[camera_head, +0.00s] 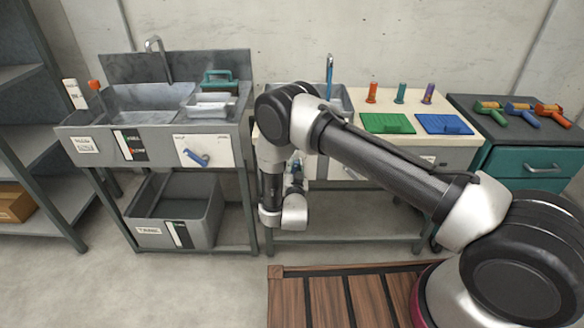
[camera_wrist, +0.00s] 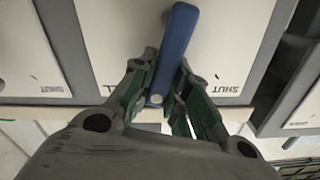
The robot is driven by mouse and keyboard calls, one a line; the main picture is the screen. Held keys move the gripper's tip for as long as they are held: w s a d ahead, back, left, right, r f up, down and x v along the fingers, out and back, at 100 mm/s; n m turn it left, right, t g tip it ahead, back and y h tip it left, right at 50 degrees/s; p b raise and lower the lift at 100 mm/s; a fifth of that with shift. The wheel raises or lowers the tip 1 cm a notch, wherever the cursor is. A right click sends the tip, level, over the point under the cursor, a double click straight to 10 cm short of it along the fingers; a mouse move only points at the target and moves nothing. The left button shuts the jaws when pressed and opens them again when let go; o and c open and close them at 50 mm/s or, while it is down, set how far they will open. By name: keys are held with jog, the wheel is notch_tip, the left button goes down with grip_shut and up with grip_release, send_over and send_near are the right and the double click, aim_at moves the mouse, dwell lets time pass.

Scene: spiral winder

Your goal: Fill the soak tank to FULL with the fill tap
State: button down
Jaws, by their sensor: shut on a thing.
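My gripper (camera_wrist: 165,75) is shut on a blue lever (camera_wrist: 178,40) in the wrist view, with green-lined fingers on both sides of it. The lever is on a white plate (camera_wrist: 225,40) marked SHUT, upside down in the picture. In the head view my gripper (camera_head: 294,178) is at the front of the right-hand basin unit, partly hidden by my arm. The left grey basin (camera_head: 145,98) has a metal tap (camera_head: 157,58), a dark gauge (camera_head: 130,145) and another blue lever (camera_head: 195,158). The lettering is too small to tell which is the soak tank.
A grey bin (camera_head: 172,212) stands on the shelf under the left basin. Green (camera_head: 387,123) and blue (camera_head: 443,124) trays lie on the right worktop. A teal drawer cabinet (camera_head: 530,165) stands at far right. A wooden slatted platform (camera_head: 330,290) is on the floor.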

jog(key=shift+d+f+m, duration=0.1)
jog(key=shift+d+m, duration=0.1)
jog(key=shift+m, duration=0.2)
jog(key=c, duration=1.4)
grip_release()
jog(key=shift+o, duration=0.2)
jog(key=shift+s, duration=0.1)
jog(key=s, duration=1.2)
jog(key=shift+a, duration=0.2)
